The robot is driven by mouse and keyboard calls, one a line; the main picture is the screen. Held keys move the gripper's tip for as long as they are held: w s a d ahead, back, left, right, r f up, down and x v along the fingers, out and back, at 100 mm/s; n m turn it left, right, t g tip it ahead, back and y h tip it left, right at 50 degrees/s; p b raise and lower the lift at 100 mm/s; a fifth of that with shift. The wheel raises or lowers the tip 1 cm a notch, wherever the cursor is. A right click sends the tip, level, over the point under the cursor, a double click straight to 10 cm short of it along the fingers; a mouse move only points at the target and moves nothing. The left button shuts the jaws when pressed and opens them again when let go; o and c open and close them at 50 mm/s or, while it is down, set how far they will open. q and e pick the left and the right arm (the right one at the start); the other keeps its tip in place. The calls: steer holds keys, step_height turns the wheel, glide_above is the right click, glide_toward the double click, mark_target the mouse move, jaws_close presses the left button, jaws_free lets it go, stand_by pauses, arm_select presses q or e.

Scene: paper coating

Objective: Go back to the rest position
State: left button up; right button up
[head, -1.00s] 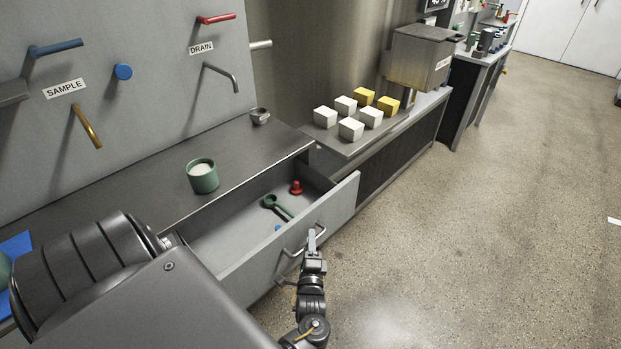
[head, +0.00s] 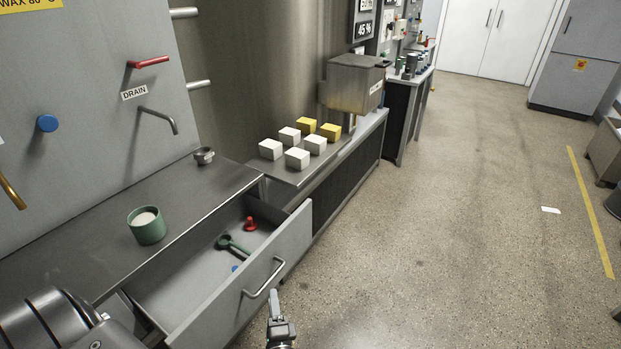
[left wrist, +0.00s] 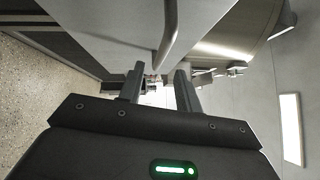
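My left gripper (head: 273,300) is at the bottom of the head view, just in front of the open drawer's handle (head: 263,279). In the left wrist view its two fingers (left wrist: 158,82) stand apart with nothing held between them. The handle (left wrist: 169,38) also shows there, beyond and close to the fingertips; whether they touch is hard to tell. The drawer (head: 285,250) stands pulled out from under the counter. My right gripper is not in view.
A green cup (head: 147,226) with white contents and a small metal cup (head: 204,155) stand on the counter (head: 90,240). White and yellow blocks (head: 297,158) sit farther back.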

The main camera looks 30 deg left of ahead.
arm_select(q)
steer(key=shift+f, duration=0.1)
steer(key=s+d+f+n+g+h, duration=0.1)
steer(key=s+d+f+g+h, duration=0.15)
steer(key=f, duration=0.65)
steer(key=s+d+f+n+g+h, duration=0.1)
steer(key=s+f+h, duration=0.3)
steer(key=f, duration=0.5)
steer(key=s+d+f+n+g+h, duration=0.1)
steer(key=s+f+g+h, duration=0.2)
steer(key=f, duration=0.6)
steer(key=s+f+n+g+h, duration=0.1)
steer(key=s+f, duration=0.4)
steer(key=s, duration=0.7)
steer(key=s+a+f+n+g+h, duration=0.1)
steer(key=s+f+n+g, duration=0.3)
steer(key=s, duration=0.8)
step_height(320, 180, down, 2)
steer(key=shift+s+a+f+n+g+h+p, duration=0.2)
steer(key=shift+s+n+g+h+p, duration=0.1)
steer(key=shift+g+h, duration=0.6)
